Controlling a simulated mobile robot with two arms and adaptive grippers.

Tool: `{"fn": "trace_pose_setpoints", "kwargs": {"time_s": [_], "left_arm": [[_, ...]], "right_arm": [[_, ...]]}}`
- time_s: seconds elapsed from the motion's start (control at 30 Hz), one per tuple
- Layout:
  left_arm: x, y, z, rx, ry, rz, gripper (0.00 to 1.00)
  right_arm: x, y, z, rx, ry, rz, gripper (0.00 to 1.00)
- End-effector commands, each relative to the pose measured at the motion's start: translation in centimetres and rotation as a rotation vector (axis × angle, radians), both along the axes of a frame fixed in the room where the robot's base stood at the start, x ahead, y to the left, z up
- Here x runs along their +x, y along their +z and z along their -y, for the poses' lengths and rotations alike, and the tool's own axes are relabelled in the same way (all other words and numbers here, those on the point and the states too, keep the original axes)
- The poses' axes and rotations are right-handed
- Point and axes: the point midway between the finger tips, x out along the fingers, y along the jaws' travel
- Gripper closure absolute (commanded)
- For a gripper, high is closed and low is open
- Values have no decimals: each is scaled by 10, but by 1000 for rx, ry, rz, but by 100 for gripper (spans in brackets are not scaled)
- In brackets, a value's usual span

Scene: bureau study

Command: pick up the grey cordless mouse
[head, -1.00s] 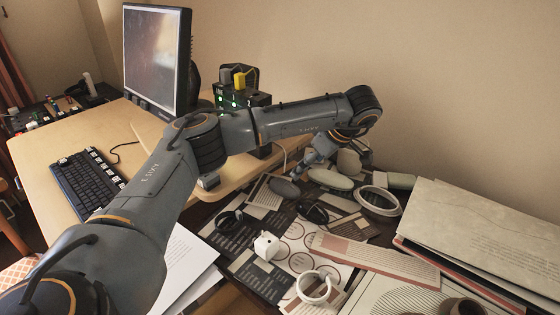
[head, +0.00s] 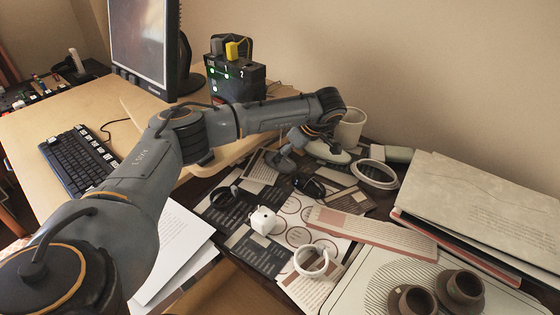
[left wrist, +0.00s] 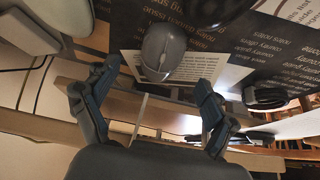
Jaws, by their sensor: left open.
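The grey cordless mouse (left wrist: 162,50) lies on printed sheets at the upper middle of the left wrist view. In the head view the mouse (head: 283,161) shows below the gripper, partly hard to separate from it. My left gripper (left wrist: 156,78) is open, one finger on each side of the mouse's near end, with nothing between the fingertips. In the head view the left gripper (head: 296,142) is over the back of the papers. I cannot tell the exact height gap. My right gripper is in neither view.
A black mouse (head: 308,186) lies close to the grey one. The raised wooden shelf (head: 150,118) edges the papers on the left.

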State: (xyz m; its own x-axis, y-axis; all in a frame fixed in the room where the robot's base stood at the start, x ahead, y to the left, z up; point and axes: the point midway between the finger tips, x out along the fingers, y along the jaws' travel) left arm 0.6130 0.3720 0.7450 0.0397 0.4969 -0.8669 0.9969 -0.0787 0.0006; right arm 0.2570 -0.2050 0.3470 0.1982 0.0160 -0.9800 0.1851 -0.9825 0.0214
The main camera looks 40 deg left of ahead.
Motion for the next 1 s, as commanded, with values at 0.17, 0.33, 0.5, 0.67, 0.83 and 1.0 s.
{"fn": "trace_pose_setpoints", "kwargs": {"time_s": [0.17, 0.33, 0.5, 0.67, 0.83, 1.0], "left_arm": [[0, -24, -12, -1, 1, -2, 15], [1, -25, -13, 0, -1, 0, 15], [0, -25, -13, 0, 0, -1, 36], [0, -25, -13, 0, 0, -1, 68], [0, -25, -13, 0, 0, -1, 76], [1, -23, -13, 0, 0, 0, 76]], "right_arm": [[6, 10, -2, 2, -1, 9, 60], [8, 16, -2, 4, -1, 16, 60], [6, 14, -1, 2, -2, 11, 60], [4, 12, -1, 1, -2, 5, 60], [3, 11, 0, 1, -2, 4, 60], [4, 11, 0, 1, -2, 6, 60]]}}
